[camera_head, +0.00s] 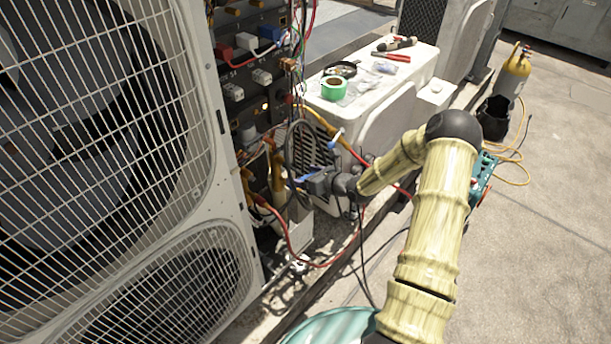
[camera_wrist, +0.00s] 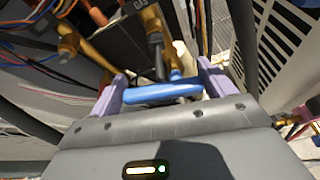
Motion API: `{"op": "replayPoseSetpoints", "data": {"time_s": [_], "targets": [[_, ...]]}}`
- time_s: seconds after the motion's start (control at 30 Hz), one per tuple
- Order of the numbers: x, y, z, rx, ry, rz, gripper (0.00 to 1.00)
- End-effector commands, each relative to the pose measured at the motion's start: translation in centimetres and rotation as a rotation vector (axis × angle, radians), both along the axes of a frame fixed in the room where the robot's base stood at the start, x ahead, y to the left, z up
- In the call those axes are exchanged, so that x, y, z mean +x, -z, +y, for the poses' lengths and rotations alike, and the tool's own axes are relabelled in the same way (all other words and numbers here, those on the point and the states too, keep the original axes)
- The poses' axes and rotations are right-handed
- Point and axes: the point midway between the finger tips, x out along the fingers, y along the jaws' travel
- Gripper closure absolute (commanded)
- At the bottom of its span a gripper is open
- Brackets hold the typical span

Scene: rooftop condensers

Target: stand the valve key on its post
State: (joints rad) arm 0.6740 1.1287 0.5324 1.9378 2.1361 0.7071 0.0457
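The valve key appears as a blue bar (camera_wrist: 163,94) lying crosswise between the two lavender fingers of my gripper (camera_wrist: 162,88) in the wrist view. Its ends meet the fingers, so my gripper is shut on it. A smaller blue part shows just beyond the bar. In the head view my gripper (camera_head: 308,181) is beside the brass valve fittings (camera_head: 277,172) at the open side of the condenser, with a bit of blue at its tip. A dark grey stem (camera_wrist: 156,52) stands beyond the bar between brass pipes; I cannot tell whether it is the post.
A large condenser with a fan grille (camera_head: 90,120) fills the left. Red, yellow and black hoses (camera_head: 300,250) hang close around my gripper. A white unit (camera_head: 375,95) behind carries green tape (camera_head: 334,88) and tools. Open concrete lies right.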

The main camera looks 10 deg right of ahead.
Motion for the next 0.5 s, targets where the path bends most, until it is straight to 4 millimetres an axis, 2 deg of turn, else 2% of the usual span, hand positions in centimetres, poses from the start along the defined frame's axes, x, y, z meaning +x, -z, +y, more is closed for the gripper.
{"op": "replayPoseSetpoints", "data": {"time_s": [0.03,0.17,0.5], "targets": [[-0.01,-0.01,-0.02,0.0,0.0,0.0,0.28],[-0.01,-0.01,-0.02,0.0,0.0,0.0,0.54],[-0.07,-0.01,-0.08,0.0,0.001,0.0,0.55]]}}
